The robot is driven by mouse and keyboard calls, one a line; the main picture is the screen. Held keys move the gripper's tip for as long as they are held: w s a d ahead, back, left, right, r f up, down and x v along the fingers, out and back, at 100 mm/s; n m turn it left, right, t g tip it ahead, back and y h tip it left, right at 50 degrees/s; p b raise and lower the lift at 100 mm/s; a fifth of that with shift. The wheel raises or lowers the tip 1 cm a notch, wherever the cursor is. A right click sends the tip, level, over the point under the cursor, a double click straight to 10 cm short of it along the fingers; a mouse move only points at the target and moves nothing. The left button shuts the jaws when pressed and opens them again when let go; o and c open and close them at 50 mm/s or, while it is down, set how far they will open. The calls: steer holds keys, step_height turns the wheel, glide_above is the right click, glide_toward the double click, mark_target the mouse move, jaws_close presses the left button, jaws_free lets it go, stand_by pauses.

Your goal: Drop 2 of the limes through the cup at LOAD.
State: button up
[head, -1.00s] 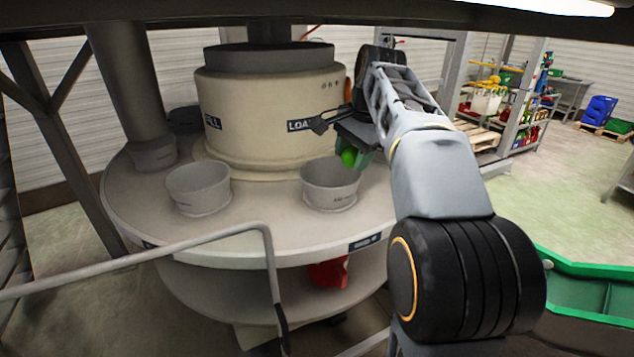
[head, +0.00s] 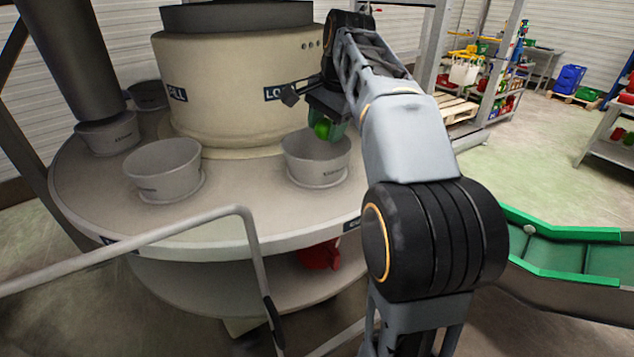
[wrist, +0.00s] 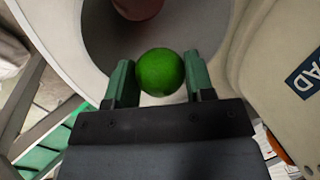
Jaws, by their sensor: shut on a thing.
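A green lime (head: 322,130) is held between the fingers of my gripper (head: 328,126). In the wrist view the lime (wrist: 160,72) sits between both green fingertips (wrist: 158,82). The lime is over the grey cup (head: 316,165) in front of the LOAD label (head: 276,93). In the wrist view the cup's wide mouth (wrist: 100,30) lies below and beyond the lime. A round reddish-brown patch (wrist: 138,6) shows inside the cup at the top; I cannot tell what it is. Only this one lime is in view.
Another cup (head: 163,175) stands to the left on the round table (head: 85,205), near the FILL label. A grey handrail (head: 130,248) crosses in front. A red object (head: 320,255) is beneath the tabletop. A green-edged chute (head: 565,235) stands at right.

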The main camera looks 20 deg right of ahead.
steer(key=shift+s+b+x, duration=0.25)
steer(key=shift+b+x, duration=0.5)
steer(key=shift+x, duration=0.3)
steer(key=shift+d, duration=0.15)
steer(key=o, duration=1)
steer(key=p+v, duration=0.4)
steer(key=v, duration=1)
steer(key=shift+f, duration=0.25)
